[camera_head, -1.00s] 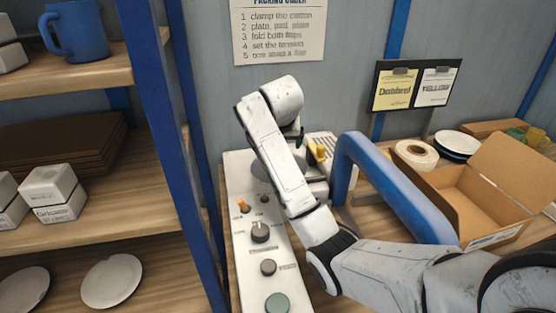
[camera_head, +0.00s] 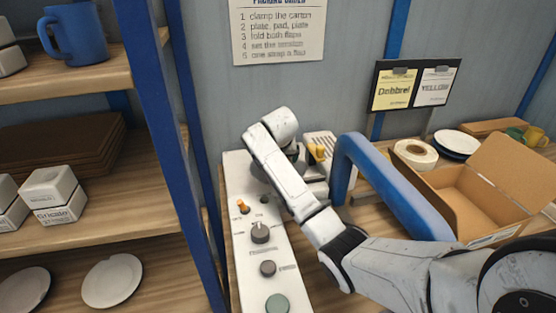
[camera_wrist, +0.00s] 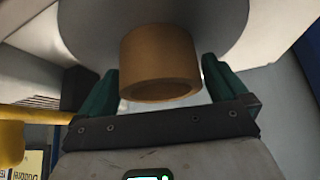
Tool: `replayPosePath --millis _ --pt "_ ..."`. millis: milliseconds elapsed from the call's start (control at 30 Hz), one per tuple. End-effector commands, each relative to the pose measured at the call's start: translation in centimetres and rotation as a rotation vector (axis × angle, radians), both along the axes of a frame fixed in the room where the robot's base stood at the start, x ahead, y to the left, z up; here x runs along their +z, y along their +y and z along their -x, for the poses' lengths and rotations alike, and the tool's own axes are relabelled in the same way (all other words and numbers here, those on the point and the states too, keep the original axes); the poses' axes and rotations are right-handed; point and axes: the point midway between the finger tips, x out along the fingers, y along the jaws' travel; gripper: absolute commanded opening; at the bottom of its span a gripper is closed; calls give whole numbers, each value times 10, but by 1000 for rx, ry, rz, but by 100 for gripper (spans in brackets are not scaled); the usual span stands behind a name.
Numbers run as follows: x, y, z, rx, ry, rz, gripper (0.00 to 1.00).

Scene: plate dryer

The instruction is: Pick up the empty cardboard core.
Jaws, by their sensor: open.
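The cardboard core (camera_wrist: 158,50) is a short brown tube in the wrist view. It stands out from a grey round surface (camera_wrist: 95,28). My gripper (camera_wrist: 160,72) is open, with one green finger on each side of the core. In the head view the core and my fingers are hidden behind my arm.
A blue bar frame (camera_head: 350,150) stands right of my arm. A control panel (camera_head: 245,270) with knobs lies in front. An open carton (camera_head: 437,190), a white tape roll (camera_head: 430,163) and plates (camera_head: 456,153) are at right. A shelf post (camera_head: 170,150) stands left.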

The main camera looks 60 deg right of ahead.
Motion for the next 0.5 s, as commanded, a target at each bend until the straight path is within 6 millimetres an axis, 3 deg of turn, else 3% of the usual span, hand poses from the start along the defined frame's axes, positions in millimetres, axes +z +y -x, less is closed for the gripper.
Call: replayPosePath --millis 267,500 --pt "-3 -2 -1 1 -1 2 100" --pt "-3 -2 -1 1 -1 1 78"
